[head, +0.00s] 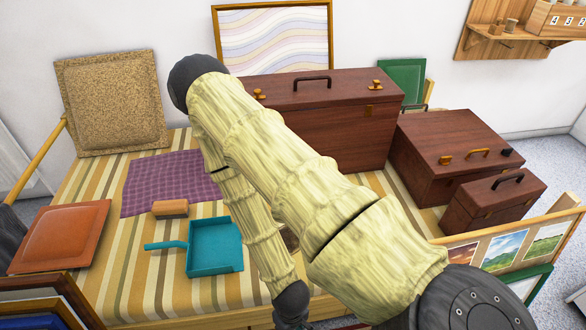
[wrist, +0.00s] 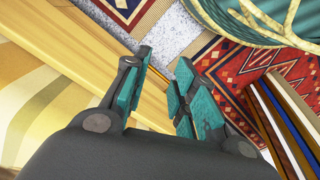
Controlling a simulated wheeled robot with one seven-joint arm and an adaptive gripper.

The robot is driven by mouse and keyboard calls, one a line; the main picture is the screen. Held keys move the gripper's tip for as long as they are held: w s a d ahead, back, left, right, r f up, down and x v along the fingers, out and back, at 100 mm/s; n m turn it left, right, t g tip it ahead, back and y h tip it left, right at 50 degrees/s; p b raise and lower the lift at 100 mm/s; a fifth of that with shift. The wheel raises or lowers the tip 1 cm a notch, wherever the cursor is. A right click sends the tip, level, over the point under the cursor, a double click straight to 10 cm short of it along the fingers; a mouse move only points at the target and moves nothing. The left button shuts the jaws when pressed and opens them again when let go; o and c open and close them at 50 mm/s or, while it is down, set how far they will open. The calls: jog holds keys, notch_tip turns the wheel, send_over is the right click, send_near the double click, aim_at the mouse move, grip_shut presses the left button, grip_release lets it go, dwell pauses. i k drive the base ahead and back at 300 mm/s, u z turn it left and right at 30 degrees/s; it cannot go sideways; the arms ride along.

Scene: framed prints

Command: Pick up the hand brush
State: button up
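A small tan-brown block (head: 170,208) lies on the striped cloth in the head view, at the near edge of the purple checked cloth. It may be the hand brush, but I cannot make out bristles. A teal dustpan (head: 215,247) lies just nearer, its handle pointing left. My gripper (wrist: 160,95) is open and empty in the wrist view, with teal pads on dark fingers. It hangs by the wooden front edge (wrist: 55,50) of the bed, apart from the block and dustpan. In the head view only its top shows at the bottom edge.
Brown cases (head: 345,120) stand at the back and right (head: 450,150). A cork cushion (head: 112,100) leans at back left, and an orange cushion (head: 62,235) lies at left. Framed prints (head: 45,305) stand at front left. My arm hides the middle of the striped bed (head: 120,275).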

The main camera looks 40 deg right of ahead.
aim_at(178, 208)
jog(key=z, duration=0.05)
jog(key=i, duration=0.15)
jog(key=z, duration=1.45)
jog(key=k, duration=0.7)
jog(key=u, duration=0.55)
